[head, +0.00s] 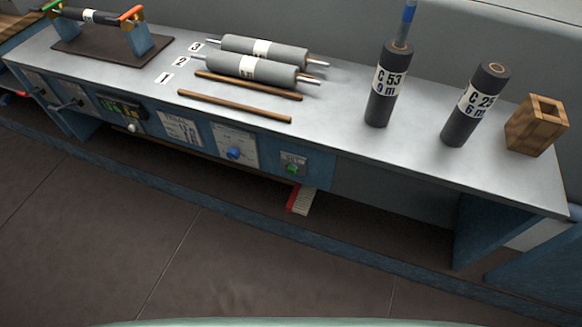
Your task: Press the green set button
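The green set button (292,169) sits on a small grey plate on the blue front panel of the bench, below the front edge of the grey top. Lettering above it is too small to read. To its left on the same panel is a blue knob (234,153) on a light plate. Nothing touches or covers the button. Neither of my grippers shows in the head view.
The bench top (330,130) carries two grey rollers (252,68), wooden rods (235,106), two upright dark cylinders (385,95), a wooden box (537,125) and a roller stand (112,45). A dark display (120,108) is further left. The floor in front is clear.

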